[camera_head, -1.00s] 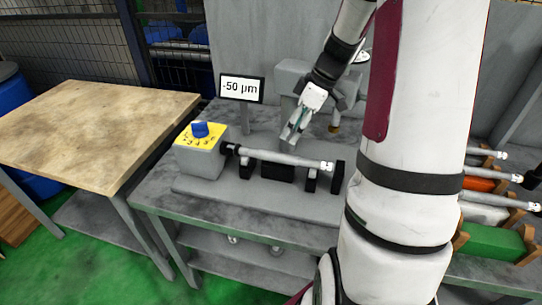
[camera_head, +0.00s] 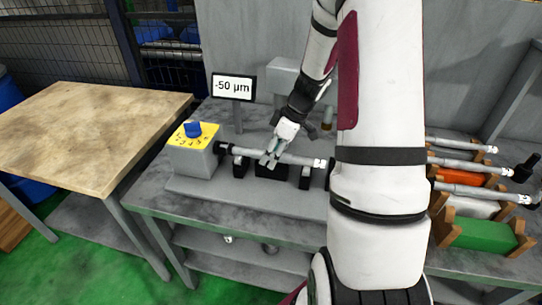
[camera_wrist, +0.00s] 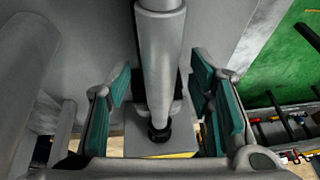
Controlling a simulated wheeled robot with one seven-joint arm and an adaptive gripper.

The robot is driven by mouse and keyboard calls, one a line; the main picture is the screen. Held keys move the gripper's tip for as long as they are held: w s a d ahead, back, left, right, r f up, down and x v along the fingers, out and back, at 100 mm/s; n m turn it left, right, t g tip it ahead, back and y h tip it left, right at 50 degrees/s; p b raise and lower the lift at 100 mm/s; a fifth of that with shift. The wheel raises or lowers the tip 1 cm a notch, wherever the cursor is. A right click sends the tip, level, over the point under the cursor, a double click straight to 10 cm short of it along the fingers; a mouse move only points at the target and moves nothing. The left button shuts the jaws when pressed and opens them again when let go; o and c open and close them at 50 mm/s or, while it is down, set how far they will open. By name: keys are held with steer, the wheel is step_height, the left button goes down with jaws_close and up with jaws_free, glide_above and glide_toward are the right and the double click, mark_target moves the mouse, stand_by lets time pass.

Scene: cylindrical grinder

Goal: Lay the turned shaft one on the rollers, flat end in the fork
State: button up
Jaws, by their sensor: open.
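A long grey turned shaft (camera_head: 298,159) lies across the black roller supports (camera_head: 305,177) of the grinder. Its left end meets the black fork (camera_head: 223,148) on the side of the grey box; its lighter stepped end points right. In the wrist view the shaft (camera_wrist: 160,55) runs down the middle to the dark fork (camera_wrist: 158,133); how its end sits in the fork is too small to tell. My gripper (camera_head: 270,156) is at the middle of the shaft. Its teal pads stand open on both sides of the shaft, with gaps, in the wrist view (camera_wrist: 161,85).
The grey box (camera_head: 193,160) carries a yellow dial plate with a blue knob. A display (camera_head: 233,87) behind reads -50 µm. At right, more shafts (camera_head: 470,190) lie on wooden racks with coloured blocks. A bare wooden-topped table (camera_head: 85,130) stands at left.

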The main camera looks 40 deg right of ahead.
jaws_close()
steer(key=shift+r, duration=0.1)
